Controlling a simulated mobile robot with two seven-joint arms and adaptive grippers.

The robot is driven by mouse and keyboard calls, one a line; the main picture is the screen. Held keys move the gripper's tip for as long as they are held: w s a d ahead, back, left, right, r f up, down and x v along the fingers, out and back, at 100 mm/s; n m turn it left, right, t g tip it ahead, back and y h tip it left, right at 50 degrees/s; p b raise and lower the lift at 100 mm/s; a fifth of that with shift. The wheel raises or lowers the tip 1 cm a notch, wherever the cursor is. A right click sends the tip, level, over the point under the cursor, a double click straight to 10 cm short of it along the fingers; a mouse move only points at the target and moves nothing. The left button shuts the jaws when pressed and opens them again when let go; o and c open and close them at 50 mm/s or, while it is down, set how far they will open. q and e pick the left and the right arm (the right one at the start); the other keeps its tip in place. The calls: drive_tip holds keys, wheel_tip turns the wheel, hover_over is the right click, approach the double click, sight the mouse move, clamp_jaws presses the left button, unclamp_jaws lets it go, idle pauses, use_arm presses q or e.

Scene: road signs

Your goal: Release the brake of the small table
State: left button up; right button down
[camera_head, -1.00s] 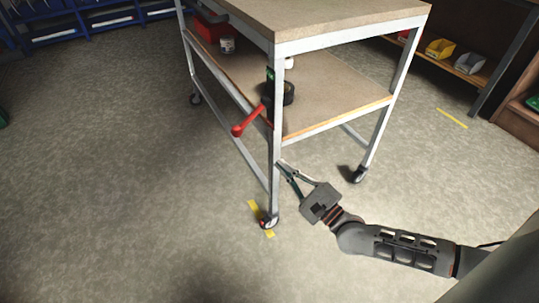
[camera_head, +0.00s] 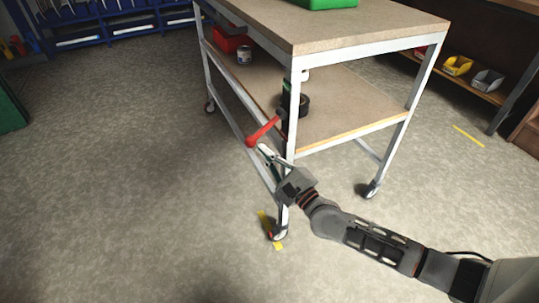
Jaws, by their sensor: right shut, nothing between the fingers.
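The small table (camera_head: 372,46) is a two-shelf trolley with a pale metal frame and wheels. A red lever (camera_head: 263,132) sticks out to the left from its near corner leg, at about lower-shelf height. The gripper's body covers part of the near leg. My left gripper is not in view.
The lower shelf holds a red box (camera_head: 232,40), a can (camera_head: 244,55) and a dark round item (camera_head: 304,105). A green item (camera_head: 326,3) is on the top. A shelf with bins (camera_head: 458,66) stands at the right. The floor left of the table is clear.

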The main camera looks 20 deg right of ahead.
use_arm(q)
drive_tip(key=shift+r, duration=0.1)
use_arm(e)
drive_tip(key=shift+a, duration=0.15)
drive_tip(key=shift+a+r+m, duration=0.15)
drive_tip(key=shift+r+m, duration=0.05)
drive_tip(key=shift+m, duration=0.3)
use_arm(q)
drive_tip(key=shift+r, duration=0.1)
use_arm(e)
drive_tip(key=shift+a+r+m+h, duration=0.15)
drive_tip(key=shift+r+m+h, duration=0.05)
drive_tip(key=shift+m+h, duration=0.1)
